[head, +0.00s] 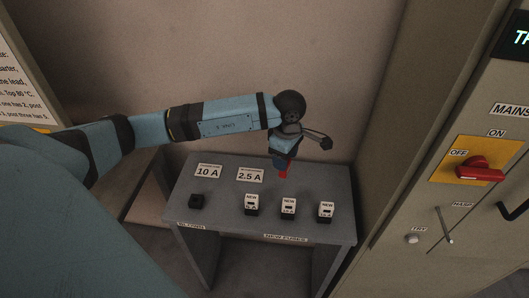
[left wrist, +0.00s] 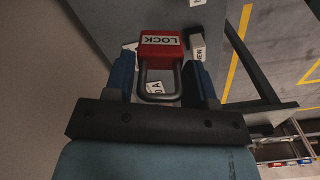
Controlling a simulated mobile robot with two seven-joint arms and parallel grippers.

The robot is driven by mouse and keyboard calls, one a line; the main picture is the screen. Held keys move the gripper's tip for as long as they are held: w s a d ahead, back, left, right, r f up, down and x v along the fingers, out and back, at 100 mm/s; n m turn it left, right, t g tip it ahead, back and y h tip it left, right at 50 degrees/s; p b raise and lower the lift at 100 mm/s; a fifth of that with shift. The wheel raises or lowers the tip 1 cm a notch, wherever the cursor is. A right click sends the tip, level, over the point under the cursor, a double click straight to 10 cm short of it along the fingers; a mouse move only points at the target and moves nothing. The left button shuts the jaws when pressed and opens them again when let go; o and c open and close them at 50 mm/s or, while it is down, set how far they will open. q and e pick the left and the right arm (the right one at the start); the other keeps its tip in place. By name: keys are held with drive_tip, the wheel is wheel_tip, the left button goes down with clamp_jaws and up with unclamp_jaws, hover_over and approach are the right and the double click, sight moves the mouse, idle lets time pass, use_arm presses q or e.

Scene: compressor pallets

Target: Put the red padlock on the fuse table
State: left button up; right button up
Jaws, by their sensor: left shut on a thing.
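The red padlock (left wrist: 161,44) has a white LOCK label and a dark shackle. In the left wrist view it sits between the two blue fingers of my left gripper (left wrist: 163,85), which is shut on it. In the head view my left gripper (head: 283,162) is over the back middle of the grey fuse table (head: 228,188), and a small red part of the padlock (head: 283,175) shows below it. I cannot tell whether the padlock touches the table top. My right gripper is not in view.
Several NEW fuses, such as one fuse (head: 289,208), stand along the table's front. A black block (head: 198,201) is at front left. Cards for 10 A (head: 208,171) and 2.5 A (head: 250,176) lie behind. A cabinet with a red switch (head: 480,169) stands right.

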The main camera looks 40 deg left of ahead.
use_arm(q)
drive_tip(key=w+a+r+n+b, duration=0.2)
drive_tip(key=a+r+n+b, duration=0.15)
drive_tip(key=n, duration=0.65)
drive_tip(key=w+a+r+n+b, duration=0.3)
drive_tip(key=a+n+b, duration=0.1)
drive_tip(key=n, duration=0.6)
drive_tip(key=shift+n, duration=0.4)
wheel_tip(320, 180, down, 19)
drive_tip(key=shift+f, duration=0.15)
drive_tip(key=shift+f, duration=0.2)
drive_tip(key=o, duration=1)
drive_tip(key=shift+c, duration=0.2)
